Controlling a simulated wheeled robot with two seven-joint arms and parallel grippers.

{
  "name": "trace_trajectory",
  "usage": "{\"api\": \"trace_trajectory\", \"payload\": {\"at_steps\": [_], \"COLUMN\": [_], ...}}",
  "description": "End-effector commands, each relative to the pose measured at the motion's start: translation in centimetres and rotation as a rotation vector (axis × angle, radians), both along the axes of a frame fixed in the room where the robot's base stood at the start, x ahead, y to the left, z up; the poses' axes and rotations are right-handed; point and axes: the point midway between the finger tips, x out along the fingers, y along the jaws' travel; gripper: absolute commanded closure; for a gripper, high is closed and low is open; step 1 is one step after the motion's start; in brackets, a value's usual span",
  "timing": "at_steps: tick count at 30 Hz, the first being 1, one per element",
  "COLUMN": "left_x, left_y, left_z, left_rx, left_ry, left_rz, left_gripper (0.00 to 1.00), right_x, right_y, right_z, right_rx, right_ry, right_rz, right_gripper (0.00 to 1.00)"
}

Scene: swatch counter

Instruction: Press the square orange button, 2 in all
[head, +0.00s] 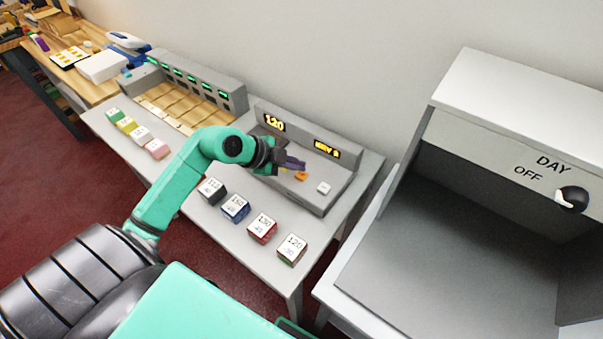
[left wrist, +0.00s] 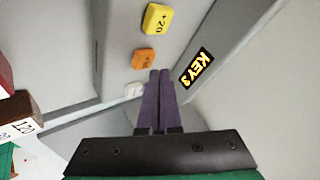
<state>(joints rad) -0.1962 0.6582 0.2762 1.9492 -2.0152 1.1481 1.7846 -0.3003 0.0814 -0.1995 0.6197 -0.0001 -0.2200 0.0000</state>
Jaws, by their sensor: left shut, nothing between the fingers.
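The square orange button (head: 301,175) is on the sloped face of a grey console (head: 318,206). It also shows in the left wrist view (left wrist: 144,60), between a yellow button (left wrist: 157,18) and a white button (left wrist: 132,90). My left gripper (head: 297,165) is shut and empty, with purple fingers held over the console just beside the orange button in the head view. In the left wrist view its fingertips (left wrist: 160,72) appear right of the orange button, apart from it. My right gripper is not in view.
Several numbered blocks, including a red one (head: 262,228), line the table's front (head: 222,228). A slotted rack (head: 190,95) stands left. A grey booth (head: 450,230) with a DAY/OFF knob (head: 573,199) stands right.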

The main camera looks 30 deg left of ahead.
Motion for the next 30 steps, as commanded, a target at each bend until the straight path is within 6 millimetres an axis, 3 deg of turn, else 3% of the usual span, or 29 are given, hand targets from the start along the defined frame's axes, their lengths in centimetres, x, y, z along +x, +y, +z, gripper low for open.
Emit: {"api": "trace_trajectory", "payload": {"at_steps": [30], "left_x": [0.0], "left_y": [-0.01], "left_z": [-0.93], "left_rx": [0.0], "left_ry": [0.0], "left_rz": [0.0], "left_gripper": [1.0], "right_x": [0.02], "right_y": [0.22], "right_z": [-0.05], "right_rx": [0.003], "right_ry": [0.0], "right_rz": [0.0], "right_gripper": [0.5]}}
